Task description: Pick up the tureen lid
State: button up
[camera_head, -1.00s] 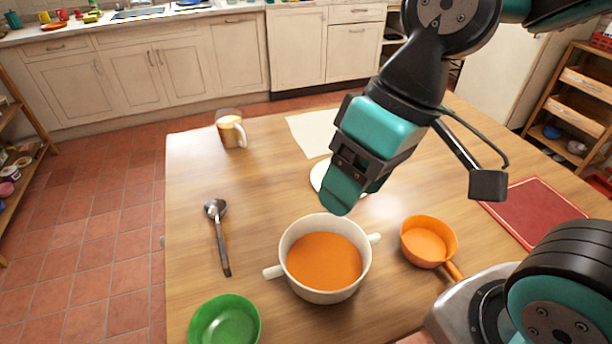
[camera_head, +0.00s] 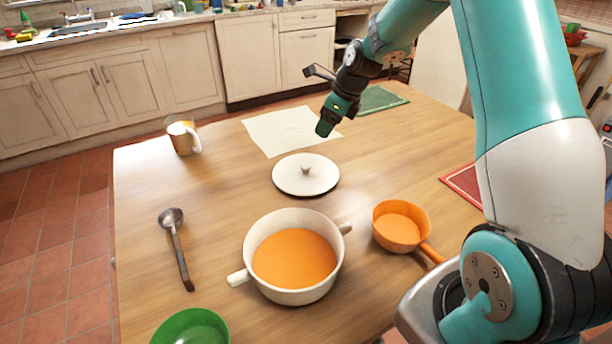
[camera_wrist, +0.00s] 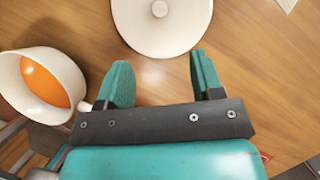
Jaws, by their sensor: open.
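The tureen lid (camera_head: 306,178) is a white round disc with a small knob, lying flat on the wooden table behind the tureen. The tureen (camera_head: 291,214) is white with two handles and holds orange soup. My gripper (camera_head: 325,128) is above the table, beyond the lid in the head view. In the wrist view my gripper (camera_wrist: 158,82) has its two teal fingers apart with nothing between them. There the lid (camera_wrist: 135,35) lies ahead of the fingertips with its knob at the top, and the tureen (camera_wrist: 72,70) is at the left.
An orange saucepan (camera_head: 378,228) stands right of the tureen. A ladle (camera_head: 178,247) lies at the left, and a green bowl (camera_head: 190,318) is at the front. A mug (camera_head: 181,139), a pale sheet (camera_head: 265,134) and a red board (camera_head: 458,180) are also on the table.

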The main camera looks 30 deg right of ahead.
send_over(306, 166)
jog(key=s+d, duration=0.1)
jog(key=f, duration=0.9)
jog(key=shift+s+f, duration=0.2)
jog(key=shift+f, duration=0.15)
jog(key=x, duration=0.2)
jog(key=p+x, duration=0.1)
jog(key=x, duration=0.2)
jog(key=shift+s+d+f, duration=0.1)
jog(key=shift+d+f, duration=0.1)
jog(key=c, duration=1)
jog(key=shift+c, duration=0.6)
jog(key=shift+r, duration=0.15)
